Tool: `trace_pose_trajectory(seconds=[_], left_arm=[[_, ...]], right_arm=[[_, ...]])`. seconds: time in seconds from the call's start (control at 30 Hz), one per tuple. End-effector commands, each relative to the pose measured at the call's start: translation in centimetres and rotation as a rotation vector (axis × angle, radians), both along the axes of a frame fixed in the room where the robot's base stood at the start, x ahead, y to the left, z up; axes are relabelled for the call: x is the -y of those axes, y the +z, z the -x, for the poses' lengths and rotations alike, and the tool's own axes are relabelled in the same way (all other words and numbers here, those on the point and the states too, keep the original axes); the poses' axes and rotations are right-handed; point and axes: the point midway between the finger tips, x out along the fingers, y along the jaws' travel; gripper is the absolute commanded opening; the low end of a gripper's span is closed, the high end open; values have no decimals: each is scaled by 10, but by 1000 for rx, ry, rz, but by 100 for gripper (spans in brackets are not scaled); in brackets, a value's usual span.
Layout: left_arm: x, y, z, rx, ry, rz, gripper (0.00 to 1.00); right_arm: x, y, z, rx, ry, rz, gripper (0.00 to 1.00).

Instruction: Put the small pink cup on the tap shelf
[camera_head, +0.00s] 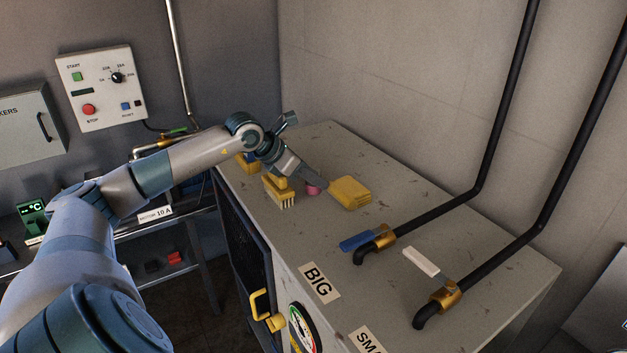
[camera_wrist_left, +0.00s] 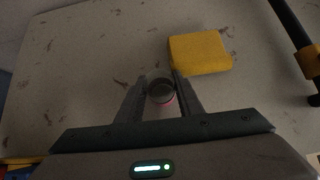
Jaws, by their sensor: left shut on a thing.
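The small pink cup (camera_head: 313,189) stands on the grey tank top, just left of a yellow sponge-like block. In the left wrist view the cup (camera_wrist_left: 160,91) shows from above as a dark round opening with a pink-red edge. My left gripper (camera_head: 316,183) reaches down to it from the left and is shut on it, one finger on each side (camera_wrist_left: 158,90). I cannot tell whether the cup still touches the top. I cannot make out which surface is the tap shelf. My right gripper is not in view.
The yellow block (camera_head: 350,193) sits close beside the cup. A yellow brush (camera_head: 279,190) stands to the left. Two black pipes with brass fittings (camera_head: 445,295), a blue handle (camera_head: 357,241) and a white handle (camera_head: 421,261) are at the right. The top's middle is fairly clear.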

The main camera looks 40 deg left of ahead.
Motion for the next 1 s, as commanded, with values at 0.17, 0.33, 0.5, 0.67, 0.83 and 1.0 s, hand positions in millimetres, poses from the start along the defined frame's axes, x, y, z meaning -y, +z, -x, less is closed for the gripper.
trace_pose_trajectory(seconds=[0.17, 0.33, 0.5, 0.67, 0.83, 1.0], left_arm=[[0, 4, 0, 0, -1, -1, 0], [0, 17, 0, 3, -1, -3, 0], [0, 36, -1, 6, 0, -1, 0], [27, 55, 6, 7, -6, -2, 0], [56, 74, 12, 6, -5, 0, 0], [80, 89, 19, 5, -4, 1, 0]], right_arm=[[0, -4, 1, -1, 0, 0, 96], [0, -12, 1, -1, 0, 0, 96], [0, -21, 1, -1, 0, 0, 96], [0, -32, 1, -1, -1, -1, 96], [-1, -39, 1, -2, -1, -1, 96], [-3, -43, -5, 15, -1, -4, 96]])
